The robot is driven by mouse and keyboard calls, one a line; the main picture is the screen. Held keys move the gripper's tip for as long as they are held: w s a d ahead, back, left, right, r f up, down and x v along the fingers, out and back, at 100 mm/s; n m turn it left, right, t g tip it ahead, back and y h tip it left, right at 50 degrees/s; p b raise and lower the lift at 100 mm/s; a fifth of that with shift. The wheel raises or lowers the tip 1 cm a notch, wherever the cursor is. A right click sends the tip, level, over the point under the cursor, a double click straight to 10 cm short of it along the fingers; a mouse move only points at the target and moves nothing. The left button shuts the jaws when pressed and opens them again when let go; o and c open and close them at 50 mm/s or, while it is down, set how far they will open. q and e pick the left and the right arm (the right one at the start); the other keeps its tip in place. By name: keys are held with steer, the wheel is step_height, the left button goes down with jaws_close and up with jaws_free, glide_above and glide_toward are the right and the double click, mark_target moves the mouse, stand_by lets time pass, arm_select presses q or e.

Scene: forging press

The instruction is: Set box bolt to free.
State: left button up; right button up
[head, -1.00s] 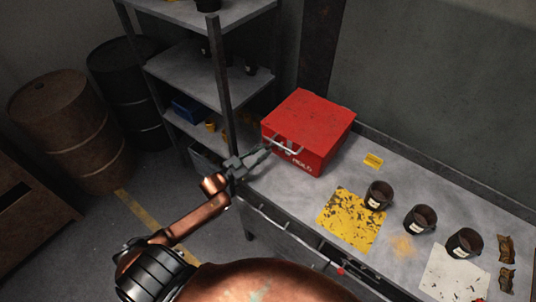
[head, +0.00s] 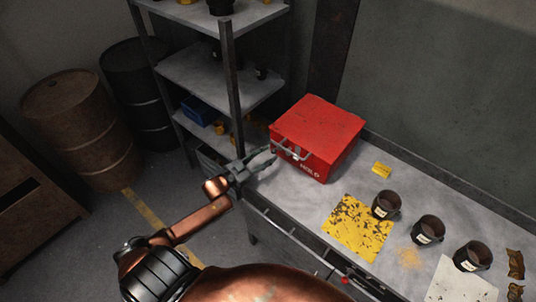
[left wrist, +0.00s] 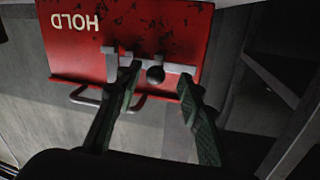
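The red box (head: 318,130) stands closed on the left end of the bench. Its front carries a grey bolt (head: 292,150) and the word HOLD to its right. In the left wrist view the bolt (left wrist: 175,67) appears as a grey bar with a dark round knob (left wrist: 155,75), and HOLD (left wrist: 75,22) reads upside down at left. No FREE mark can be made out. My left gripper (head: 271,157) is just in front of the bolt. Its two fingers (left wrist: 160,83) are apart, with the knob between them in the picture; contact cannot be told. My right gripper is not in view.
The bench (head: 287,202) holds a yellow worn plate (head: 357,228), several dark cups such as this one (head: 386,205), and a white sheet (head: 460,281). A metal shelf (head: 215,75) stands close behind my left gripper. Drums (head: 80,128) stand at far left.

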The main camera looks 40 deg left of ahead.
arm_select(q)
steer(key=v, duration=1.1)
steer(key=shift+s+r, duration=0.1)
